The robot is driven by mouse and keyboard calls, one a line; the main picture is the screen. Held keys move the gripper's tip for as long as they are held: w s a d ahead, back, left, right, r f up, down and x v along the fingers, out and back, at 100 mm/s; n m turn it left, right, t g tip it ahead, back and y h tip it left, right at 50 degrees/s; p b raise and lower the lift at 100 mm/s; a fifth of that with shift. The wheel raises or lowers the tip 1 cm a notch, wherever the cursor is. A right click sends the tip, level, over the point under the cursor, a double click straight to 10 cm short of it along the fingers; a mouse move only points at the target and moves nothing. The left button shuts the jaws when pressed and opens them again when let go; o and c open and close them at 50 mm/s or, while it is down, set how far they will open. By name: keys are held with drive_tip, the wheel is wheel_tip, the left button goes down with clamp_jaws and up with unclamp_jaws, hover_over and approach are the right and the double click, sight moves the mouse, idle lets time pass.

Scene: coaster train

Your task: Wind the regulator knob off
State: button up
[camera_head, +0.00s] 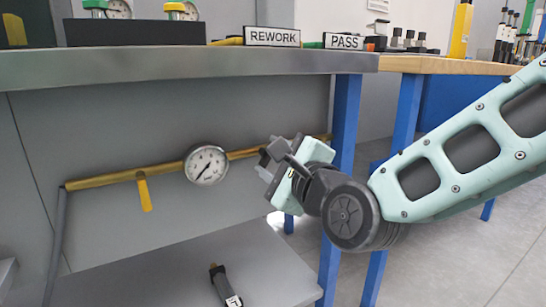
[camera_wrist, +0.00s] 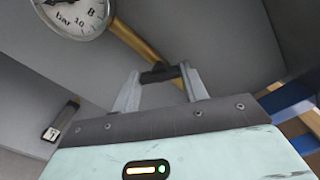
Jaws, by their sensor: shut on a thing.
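My gripper (camera_head: 268,160) is at the brass pipe (camera_head: 105,179) under the bench, to the right of the round pressure gauge (camera_head: 206,164). In the wrist view its two grey fingers (camera_wrist: 160,80) are shut on a small dark part (camera_wrist: 159,72), which looks like the regulator knob. The knob sits in line with the pipe (camera_wrist: 132,40) there. In the head view my gripper and wrist hide most of the knob. The gauge also shows at the top left of the wrist view (camera_wrist: 75,14). I cannot tell how far the knob is turned.
A yellow lever handle (camera_head: 144,193) hangs from the pipe on the left. A dark tagged object (camera_head: 225,285) lies on the lower shelf (camera_head: 180,285). The bench top edge (camera_head: 180,66) runs above my gripper, and a blue leg (camera_head: 344,135) stands close on its right.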

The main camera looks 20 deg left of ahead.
drive_tip(key=shift+f+n+p, duration=0.1)
drive_tip(key=shift+n+p, duration=0.3)
drive_tip(key=shift+n, duration=11.8)
drive_tip(key=o, duration=1)
drive_tip(key=v, duration=1.5)
drive_tip(key=shift+f, duration=0.2)
